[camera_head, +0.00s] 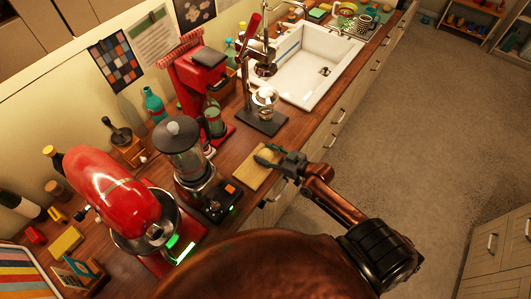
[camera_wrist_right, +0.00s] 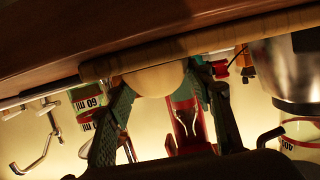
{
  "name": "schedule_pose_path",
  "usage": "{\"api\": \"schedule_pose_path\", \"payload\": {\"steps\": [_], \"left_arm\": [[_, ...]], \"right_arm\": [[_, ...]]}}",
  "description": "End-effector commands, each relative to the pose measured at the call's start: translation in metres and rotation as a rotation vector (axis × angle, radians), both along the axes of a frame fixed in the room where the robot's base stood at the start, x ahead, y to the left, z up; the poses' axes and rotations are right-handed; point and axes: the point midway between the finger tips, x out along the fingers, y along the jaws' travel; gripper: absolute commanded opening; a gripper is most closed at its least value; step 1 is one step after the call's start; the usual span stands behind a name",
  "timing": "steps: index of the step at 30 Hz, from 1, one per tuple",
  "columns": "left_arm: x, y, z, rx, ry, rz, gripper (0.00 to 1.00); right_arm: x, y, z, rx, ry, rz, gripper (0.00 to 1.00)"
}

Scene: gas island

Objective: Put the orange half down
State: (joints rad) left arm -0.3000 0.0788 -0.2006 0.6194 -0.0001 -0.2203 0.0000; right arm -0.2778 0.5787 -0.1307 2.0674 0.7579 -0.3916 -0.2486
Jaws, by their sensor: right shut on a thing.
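The orange half (camera_head: 266,154) is a pale yellow dome between the fingers of my right gripper (camera_head: 268,158), over the wooden cutting board (camera_head: 248,178). In the right wrist view, which is upside down, the orange half (camera_wrist_right: 152,80) sits between both fingertips of the right gripper (camera_wrist_right: 155,95), which is shut on it. Its flat side is against or very close to the board (camera_wrist_right: 225,38); I cannot tell if it bears on it. My left gripper is not in view.
A blender (camera_head: 188,160) stands left of the board, and a red stand mixer (camera_head: 115,190) farther left. A lever juicer with a dark base (camera_head: 262,122) stands behind the board. The white sink (camera_head: 310,65) lies beyond. The counter's front edge is close to the board.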

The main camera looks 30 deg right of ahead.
Motion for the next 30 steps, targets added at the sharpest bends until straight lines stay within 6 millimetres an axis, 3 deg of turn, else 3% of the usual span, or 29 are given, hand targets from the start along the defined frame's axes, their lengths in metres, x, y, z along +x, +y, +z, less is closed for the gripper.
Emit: {"api": "schedule_pose_path", "payload": {"steps": [7,8,15,24,30], "left_arm": [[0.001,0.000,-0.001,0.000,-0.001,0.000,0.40],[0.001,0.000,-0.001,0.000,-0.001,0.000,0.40],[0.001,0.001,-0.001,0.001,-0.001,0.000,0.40],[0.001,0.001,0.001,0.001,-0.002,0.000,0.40],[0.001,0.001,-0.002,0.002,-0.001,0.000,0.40]], "right_arm": [[0.000,0.000,-0.002,-0.001,0.000,0.000,0.18],[0.000,0.000,-0.002,0.000,0.001,0.000,0.50],[0.000,0.000,-0.002,0.000,0.001,0.000,0.65],[0.000,0.000,0.001,0.000,0.000,0.000,0.65],[-0.024,-0.010,0.005,-0.004,0.004,0.001,0.65]]}}
